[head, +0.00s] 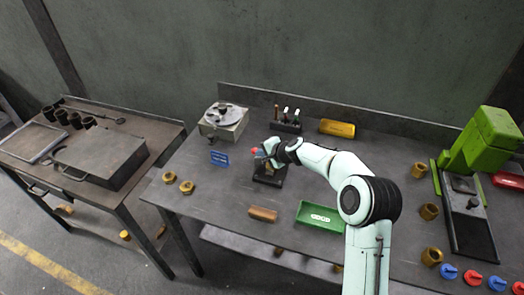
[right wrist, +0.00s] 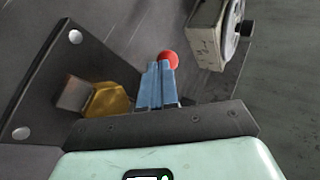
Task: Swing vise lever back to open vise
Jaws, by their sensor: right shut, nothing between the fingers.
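The vise (head: 270,176) is a small dark block on the bench in the middle of the head view; its dark plate (right wrist: 45,80) with pale bolts fills the left of the right wrist view. A brass hexagonal piece (right wrist: 107,99) sits at the vise beside a grey-brown block (right wrist: 73,94). The lever's red ball knob (head: 254,151) shows at my right fingertips, and the knob (right wrist: 168,60) is just beyond them in the wrist view. My right gripper (right wrist: 161,84) is shut and empty, close to the knob; I cannot tell whether they touch. The lever's shaft is hidden. My left gripper is out of view.
A grey machine with a round top (head: 224,118) stands behind left of the vise. A green press (head: 480,150) stands at right.

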